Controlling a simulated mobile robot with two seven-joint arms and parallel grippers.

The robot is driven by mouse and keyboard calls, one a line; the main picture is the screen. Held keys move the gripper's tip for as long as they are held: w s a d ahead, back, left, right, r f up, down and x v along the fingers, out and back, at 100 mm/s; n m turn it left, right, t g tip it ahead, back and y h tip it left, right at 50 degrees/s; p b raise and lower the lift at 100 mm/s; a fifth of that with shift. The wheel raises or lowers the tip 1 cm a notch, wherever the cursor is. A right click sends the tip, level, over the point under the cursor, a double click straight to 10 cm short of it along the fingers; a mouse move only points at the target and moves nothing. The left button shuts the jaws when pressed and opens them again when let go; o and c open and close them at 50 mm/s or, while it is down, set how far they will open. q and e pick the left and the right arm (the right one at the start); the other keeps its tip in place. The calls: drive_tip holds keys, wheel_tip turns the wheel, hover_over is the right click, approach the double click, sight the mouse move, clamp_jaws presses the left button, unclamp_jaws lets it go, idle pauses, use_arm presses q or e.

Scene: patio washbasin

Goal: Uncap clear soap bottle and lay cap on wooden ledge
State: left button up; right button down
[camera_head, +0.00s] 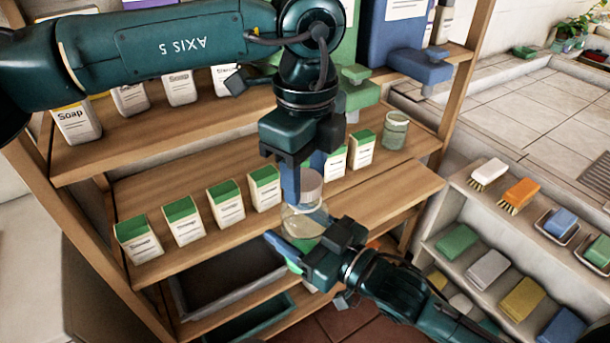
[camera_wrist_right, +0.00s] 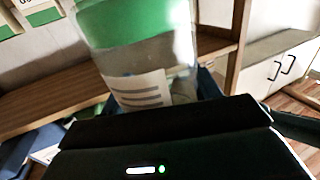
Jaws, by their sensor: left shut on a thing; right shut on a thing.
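The clear soap bottle (camera_head: 303,222) stands out in front of the middle shelf in the head view, with a pale cap (camera_head: 311,188) at its top and green in its lower part. My left gripper (camera_head: 302,190) reaches down from above and is shut on the cap. My right gripper (camera_head: 292,254) is shut on the bottle's lower body. The right wrist view shows the bottle (camera_wrist_right: 140,55) close up, with a label and a green band. Whether the cap is loose from the neck cannot be told. The wooden ledge (camera_head: 395,198) is bare at its right end.
Several green-topped soap boxes (camera_head: 226,203) line the middle shelf. A clear glass jar (camera_head: 395,132) stands at its right end. Soap packs (camera_head: 78,122) and a blue dispenser (camera_head: 405,40) are on the shelf above. A low rack (camera_head: 490,245) with brushes and soap bars is on the right.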

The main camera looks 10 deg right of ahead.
use_arm(q)
drive_tip(key=shift+r, duration=0.45)
use_arm(e)
drive_tip(key=shift+d+f, duration=0.1)
drive_tip(key=shift+f, duration=0.05)
